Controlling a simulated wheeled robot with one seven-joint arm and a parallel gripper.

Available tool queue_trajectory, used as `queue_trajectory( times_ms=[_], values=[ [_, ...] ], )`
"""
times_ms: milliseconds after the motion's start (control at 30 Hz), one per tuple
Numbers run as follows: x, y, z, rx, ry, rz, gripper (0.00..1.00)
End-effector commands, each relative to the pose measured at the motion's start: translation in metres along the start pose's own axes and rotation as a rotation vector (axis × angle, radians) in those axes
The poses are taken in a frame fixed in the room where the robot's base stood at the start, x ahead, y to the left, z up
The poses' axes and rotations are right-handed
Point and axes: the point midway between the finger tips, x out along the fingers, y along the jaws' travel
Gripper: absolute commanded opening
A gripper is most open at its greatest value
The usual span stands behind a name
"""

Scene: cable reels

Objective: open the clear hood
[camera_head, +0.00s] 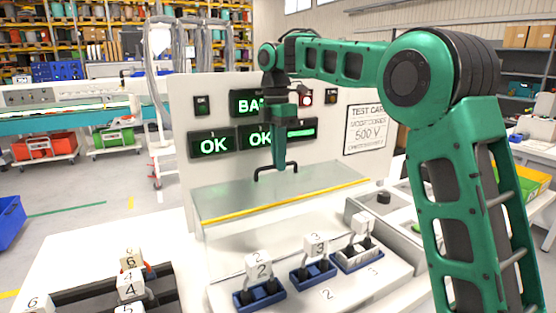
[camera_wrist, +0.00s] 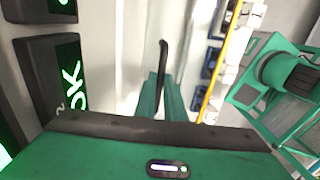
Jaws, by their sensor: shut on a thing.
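The clear hood (camera_head: 235,200) is a see-through panel with a yellow strip (camera_head: 290,200) along its front edge, in front of the white test panel. Its black bar handle (camera_head: 262,171) stands on the hood; in the wrist view the handle (camera_wrist: 163,55) runs out from between the fingers. My gripper (camera_head: 279,165) points down and is shut on the handle. In the wrist view the green fingers (camera_wrist: 161,92) close around it. The hood's exact tilt is hard to tell.
The white test panel (camera_head: 215,100) with lit displays stands close behind my gripper. Numbered white blocks (camera_head: 259,265) on blue bases stand on the bench before the hood. More numbered blocks (camera_head: 130,285) stand in a dark holder at lower left.

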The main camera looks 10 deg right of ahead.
Motion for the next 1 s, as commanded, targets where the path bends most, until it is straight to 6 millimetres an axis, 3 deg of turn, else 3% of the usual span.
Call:
queue_trajectory(
  times_ms=[267, 300, 367, 767, 1000],
  values=[
    [-0.004, 0.001, 0.002, 0.01, -0.003, 0.006, 0.0],
    [-0.004, 0.001, 0.002, 0.009, -0.003, 0.007, 0.16],
    [-0.004, 0.001, 0.0, 0.007, -0.003, 0.007, 0.28],
    [-0.005, 0.001, -0.006, -0.004, -0.002, 0.005, 0.28],
    [-0.035, 0.003, -0.005, -0.002, -0.001, 0.009, 0.28]
  ],
)
